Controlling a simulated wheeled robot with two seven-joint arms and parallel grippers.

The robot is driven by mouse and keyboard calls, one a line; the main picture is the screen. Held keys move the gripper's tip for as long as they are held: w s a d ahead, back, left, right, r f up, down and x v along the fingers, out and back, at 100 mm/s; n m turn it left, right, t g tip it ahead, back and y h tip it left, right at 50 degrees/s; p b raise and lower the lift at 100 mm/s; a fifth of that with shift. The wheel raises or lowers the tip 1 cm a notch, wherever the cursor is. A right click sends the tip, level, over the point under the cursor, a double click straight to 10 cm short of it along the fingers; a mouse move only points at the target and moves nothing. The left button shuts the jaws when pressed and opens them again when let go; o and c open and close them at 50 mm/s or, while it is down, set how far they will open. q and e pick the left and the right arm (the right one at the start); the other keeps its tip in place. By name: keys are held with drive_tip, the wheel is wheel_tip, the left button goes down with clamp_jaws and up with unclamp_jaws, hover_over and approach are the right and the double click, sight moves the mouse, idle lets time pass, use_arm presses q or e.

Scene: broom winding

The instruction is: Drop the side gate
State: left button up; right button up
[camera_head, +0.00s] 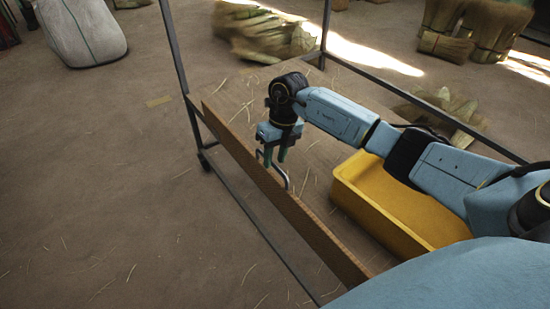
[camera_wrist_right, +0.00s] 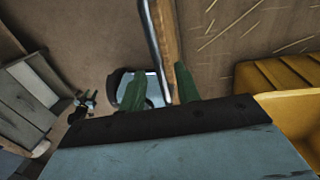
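The side gate (camera_head: 285,207) is a long brown wooden board standing upright along the left side of the cart. A bent metal handle (camera_head: 287,178) shows at the gate's top edge, under my right gripper. My right gripper (camera_head: 273,158) points down at the gate, its green fingers apart. In the right wrist view the fingers (camera_wrist_right: 162,88) lie either side of the metal bar (camera_wrist_right: 152,40) and the gate's edge (camera_wrist_right: 168,35); I see no clear grip.
A yellow bin (camera_head: 365,205) stands on the cart bed, right of the gate, beneath my right arm. Dark frame posts (camera_head: 175,50) rise from the cart. Straw bundles (camera_head: 262,35) lie beyond it. The floor left of the gate is largely clear.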

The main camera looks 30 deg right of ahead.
drive_tip(key=shift+f, duration=0.15)
drive_tip(key=shift+c, duration=0.3)
clamp_jaws()
drive_tip(key=shift+a, duration=0.1)
